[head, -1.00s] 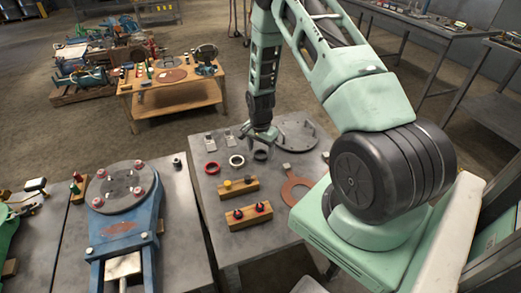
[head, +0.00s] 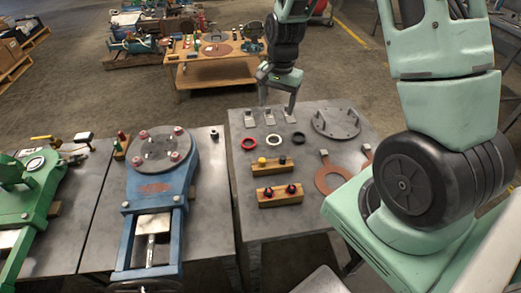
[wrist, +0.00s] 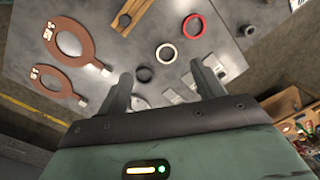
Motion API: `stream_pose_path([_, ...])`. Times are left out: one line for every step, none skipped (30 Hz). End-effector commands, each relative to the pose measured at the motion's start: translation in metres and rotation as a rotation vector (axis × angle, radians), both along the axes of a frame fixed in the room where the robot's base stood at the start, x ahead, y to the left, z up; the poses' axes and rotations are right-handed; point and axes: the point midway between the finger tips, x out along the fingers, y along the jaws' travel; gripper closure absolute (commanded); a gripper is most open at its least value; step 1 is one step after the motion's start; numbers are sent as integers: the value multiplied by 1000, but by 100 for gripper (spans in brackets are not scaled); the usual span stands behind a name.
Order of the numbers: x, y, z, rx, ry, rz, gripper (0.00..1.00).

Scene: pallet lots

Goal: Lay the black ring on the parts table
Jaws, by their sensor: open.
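The black ring (head: 298,137) lies flat on the grey metal table (head: 240,215), just right of a white ring (head: 272,142) and a red ring (head: 248,143). My gripper (head: 278,110) is open and empty above the far part of this table, over small grey brackets (head: 269,117). Its two fingers also show spread apart in the wrist view (wrist: 161,70). I cannot tell from a label which table is the parts table.
A grey round plate with studs (head: 335,122) and a copper paddle (head: 330,178) lie on the right of the table. Two wooden blocks (head: 280,198) with knobs stand in front of the rings. A blue valve (head: 155,195) lies on the left table. A wooden table (head: 190,75) stands behind.

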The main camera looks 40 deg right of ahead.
Motion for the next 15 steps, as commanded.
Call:
stream_pose_path([-7, 49, 23, 13, -18, 169, 32])
stream_pose_path([-16, 75, 34, 21, -25, 272, 32])
stream_pose_path([-30, 109, 49, 29, -32, 417, 32])
stream_pose_path([-44, 132, 59, 33, -39, 526, 32])
stream_pose_path([-58, 154, 68, 36, -45, 635, 32])
stream_pose_path([-80, 180, 80, 37, -50, 779, 32])
stream_pose_path([-98, 197, 87, 36, -55, 883, 32])
stream_pose_path([-115, 211, 94, 35, -58, 984, 32])
stream_pose_path([-138, 227, 101, 31, -63, 1111, 32])
stream_pose_path([-155, 236, 106, 28, -65, 1200, 32])
stream_pose_path([-170, 243, 109, 23, -66, 1283, 32])
stream_pose_path([-189, 250, 113, 16, -69, 1381, 32])
stream_pose_path([-201, 254, 115, 10, -71, 1445, 32])
stream_pose_path([-211, 256, 117, 5, -71, 1501, 32])
stream_pose_path([-223, 259, 119, -1, -71, 1564, 32])
